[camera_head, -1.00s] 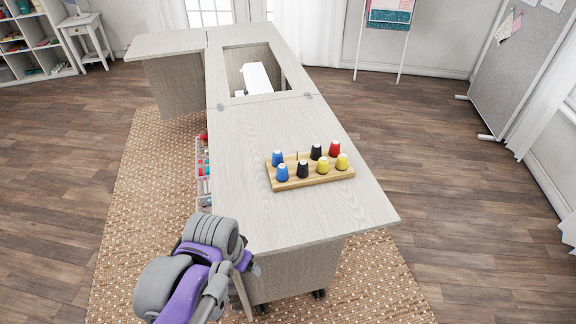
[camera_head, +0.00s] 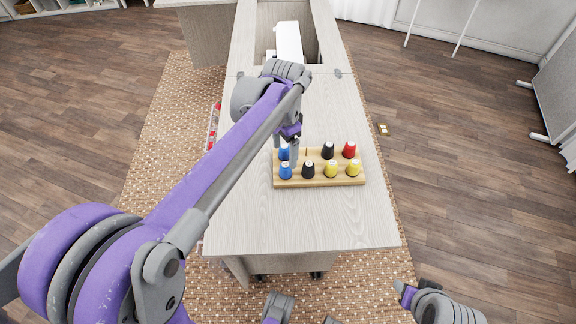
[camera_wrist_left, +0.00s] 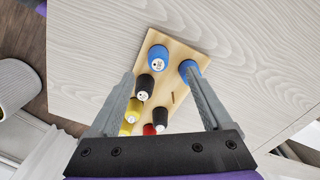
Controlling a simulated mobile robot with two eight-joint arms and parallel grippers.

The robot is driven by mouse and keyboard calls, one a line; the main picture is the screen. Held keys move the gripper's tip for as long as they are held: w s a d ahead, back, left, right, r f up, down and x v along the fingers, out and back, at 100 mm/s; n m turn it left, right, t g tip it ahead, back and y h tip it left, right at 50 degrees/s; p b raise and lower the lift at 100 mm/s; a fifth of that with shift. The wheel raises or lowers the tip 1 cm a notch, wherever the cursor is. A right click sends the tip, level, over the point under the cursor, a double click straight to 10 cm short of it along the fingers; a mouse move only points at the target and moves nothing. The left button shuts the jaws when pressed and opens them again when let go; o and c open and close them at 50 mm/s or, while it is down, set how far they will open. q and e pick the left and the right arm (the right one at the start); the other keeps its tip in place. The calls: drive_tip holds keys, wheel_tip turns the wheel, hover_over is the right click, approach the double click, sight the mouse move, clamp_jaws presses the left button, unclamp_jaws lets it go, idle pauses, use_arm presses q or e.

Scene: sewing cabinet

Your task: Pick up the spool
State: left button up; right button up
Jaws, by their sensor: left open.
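A wooden rack (camera_head: 322,183) on the cabinet top holds two blue, two black, two yellow spools and one red spool; one peg is bare. The front blue spool (camera_head: 286,171) stands upright, and the back blue spool (camera_head: 284,153) is partly hidden by my left gripper (camera_head: 291,158). The left gripper is open above the rack's left end. In the left wrist view, the front blue spool (camera_wrist_left: 158,57) shows between the open fingers (camera_wrist_left: 160,76), and the right finger overlaps the back blue spool (camera_wrist_left: 189,69). Nothing is held. A part of my right arm shows at bottom right; its fingers cannot be made out.
The black spools (camera_head: 308,170), yellow spools (camera_head: 331,169) and red spool (camera_head: 349,150) stand close to the right of the blue ones. The cabinet top (camera_head: 300,225) is bare in front of the rack. A white machine (camera_head: 288,42) sits in the opening behind.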

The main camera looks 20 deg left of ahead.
sight(285, 166)
use_arm(q)
wheel_tip(285, 166, down, 8)
drive_tip(key=shift+s+d+r+b, duration=0.15)
drive_tip(key=shift+r+b, duration=0.1)
drive_tip(key=shift+b, duration=0.3)
clamp_jaws()
